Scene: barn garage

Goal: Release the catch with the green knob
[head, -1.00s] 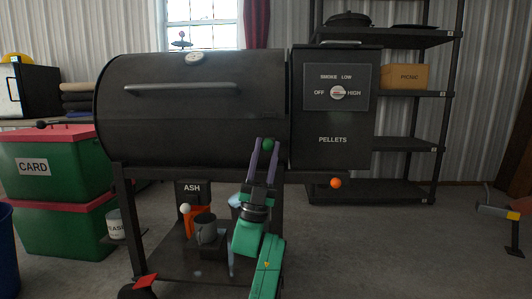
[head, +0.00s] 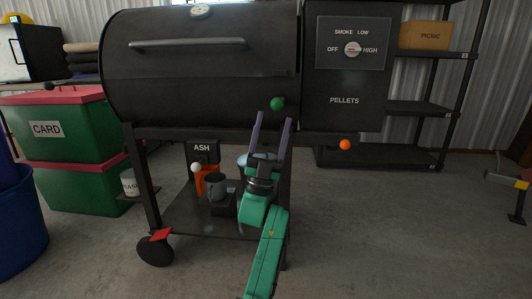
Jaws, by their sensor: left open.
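The green knob (head: 277,104) is a small ball at the lower right of the black grill barrel (head: 200,75), by the pellet hopper. My left gripper (head: 274,116) points up at it from below. Its two purple fingers are apart, with the knob showing at or just above their tips. I cannot tell whether the fingers touch the knob. The catch itself is too dark to make out. My right gripper is not in view.
The hopper (head: 345,85) carries a dial (head: 353,49), and an orange knob (head: 345,144) sits below it. Under the grill are an ASH box (head: 203,150), a dark mug (head: 215,187) and a shelf (head: 190,215). Green CARD boxes (head: 85,128) stand left.

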